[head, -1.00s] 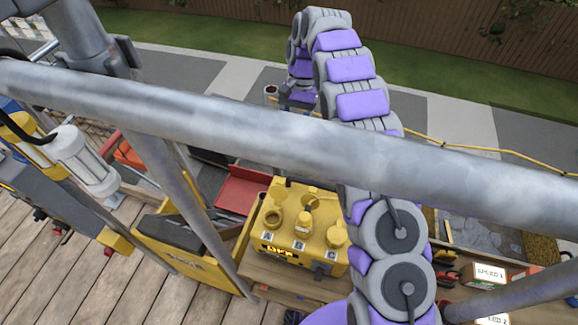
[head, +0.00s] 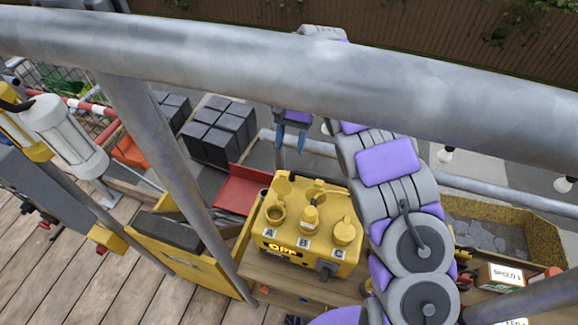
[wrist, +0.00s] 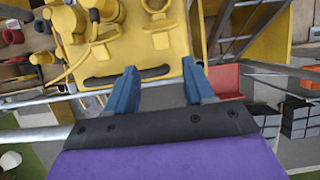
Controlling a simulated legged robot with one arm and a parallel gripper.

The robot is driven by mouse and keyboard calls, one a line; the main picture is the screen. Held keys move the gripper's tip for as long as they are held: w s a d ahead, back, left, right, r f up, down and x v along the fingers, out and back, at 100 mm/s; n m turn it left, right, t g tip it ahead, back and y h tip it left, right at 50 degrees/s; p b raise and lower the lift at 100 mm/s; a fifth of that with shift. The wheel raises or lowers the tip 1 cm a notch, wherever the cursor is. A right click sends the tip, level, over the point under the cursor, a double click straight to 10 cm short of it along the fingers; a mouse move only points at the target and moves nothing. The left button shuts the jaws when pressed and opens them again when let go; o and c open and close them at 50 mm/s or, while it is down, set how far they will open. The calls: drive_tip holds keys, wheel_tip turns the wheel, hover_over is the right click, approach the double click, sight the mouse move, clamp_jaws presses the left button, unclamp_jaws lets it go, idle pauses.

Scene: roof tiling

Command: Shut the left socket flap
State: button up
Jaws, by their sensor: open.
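A yellow power box (head: 300,247) has three round sockets marked A, B and C on its top. The left socket (head: 275,214), marked A, stands open, with its round flap (head: 284,187) raised behind it. The middle socket (head: 310,216) has a pale-banded yellow part on it. The right socket (head: 345,232) looks covered. My gripper (head: 292,138) is open and empty, above and behind the box. In the wrist view its two blue fingers (wrist: 162,88) point at the box's back edge and slot (wrist: 140,76). The sockets are only partly visible there.
A grey scaffold rail (head: 300,55) crosses in front of my arm, and a slanting pole (head: 165,180) stands left of the box. A red tray (head: 241,190) lies beside the box, with dark stacked blocks (head: 215,135) beyond.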

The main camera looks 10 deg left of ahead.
hover_over(285, 172)
drive_tip(key=w+a, duration=0.1)
drive_tip(key=w, duration=0.1)
wheel_tip(285, 172, down, 4)
drive_tip(key=f, duration=0.1)
drive_tip(key=s+d+f, duration=0.1)
drive_tip(key=shift+d+f, duration=0.55)
drive_tip(key=shift+d, duration=0.1)
drive_tip(key=shift+a+f, duration=0.15)
drive_tip(key=shift+a, duration=0.95)
drive_tip(key=shift+c, duration=1.4)
drive_tip(key=shift+d, duration=0.7)
drive_tip(key=c, duration=0.5)
drive_tip(key=shift+a, duration=0.2)
clamp_jaws()
